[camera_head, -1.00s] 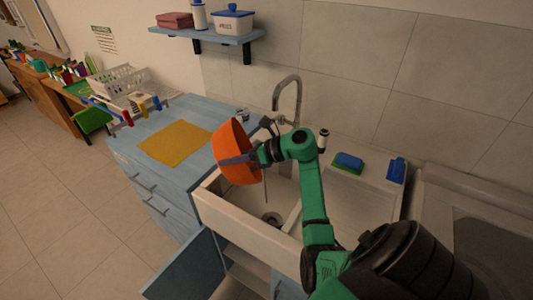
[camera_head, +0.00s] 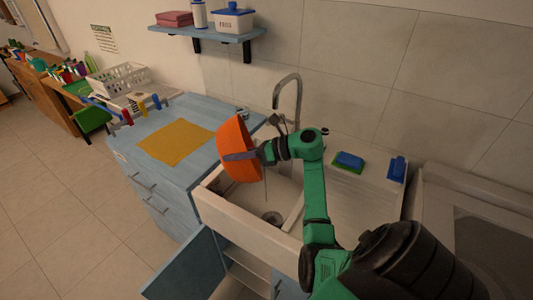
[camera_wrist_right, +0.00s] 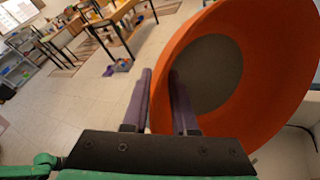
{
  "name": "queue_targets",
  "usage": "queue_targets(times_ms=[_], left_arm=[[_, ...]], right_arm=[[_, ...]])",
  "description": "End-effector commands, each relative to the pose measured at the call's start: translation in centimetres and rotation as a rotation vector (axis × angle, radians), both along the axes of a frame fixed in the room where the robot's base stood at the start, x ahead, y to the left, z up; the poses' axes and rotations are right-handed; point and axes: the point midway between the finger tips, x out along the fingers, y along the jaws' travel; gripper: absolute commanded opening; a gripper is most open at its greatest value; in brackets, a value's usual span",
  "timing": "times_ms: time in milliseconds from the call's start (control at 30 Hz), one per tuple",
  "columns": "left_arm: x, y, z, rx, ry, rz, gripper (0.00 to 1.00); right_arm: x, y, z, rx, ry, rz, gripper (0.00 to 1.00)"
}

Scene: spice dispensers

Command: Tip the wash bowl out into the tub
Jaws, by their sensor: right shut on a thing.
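The orange wash bowl (camera_head: 237,140) is tipped on its side over the left part of the sink. My right gripper (camera_head: 240,156) is shut on its wall. In the right wrist view the two fingers (camera_wrist_right: 160,78) straddle the rim of the bowl (camera_wrist_right: 268,90), and a grey round patch shows inside it; I cannot tell whether it is water or the bottom. The tub, a pale sink basin (camera_head: 240,211) with a dark drain, lies below the bowl. A thin line runs down under the bowl; I cannot tell what it is. My left gripper is out of view.
A tall faucet (camera_head: 298,92) stands behind the bowl. A blue and green sponge (camera_head: 348,160) and a blue item (camera_head: 397,168) lie right of the basin. A yellow cloth (camera_head: 175,142) lies on the blue counter at left. A cabinet door (camera_head: 190,268) hangs open below.

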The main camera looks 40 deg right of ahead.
Motion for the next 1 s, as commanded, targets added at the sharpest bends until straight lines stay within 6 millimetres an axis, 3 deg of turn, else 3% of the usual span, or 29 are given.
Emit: queue_targets(times_ms=[1000], left_arm=[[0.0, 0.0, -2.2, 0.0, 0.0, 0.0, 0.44]], right_arm=[[-1.3, -2.2, 0.8, 0.096, -0.06, 0.0, 0.0]])
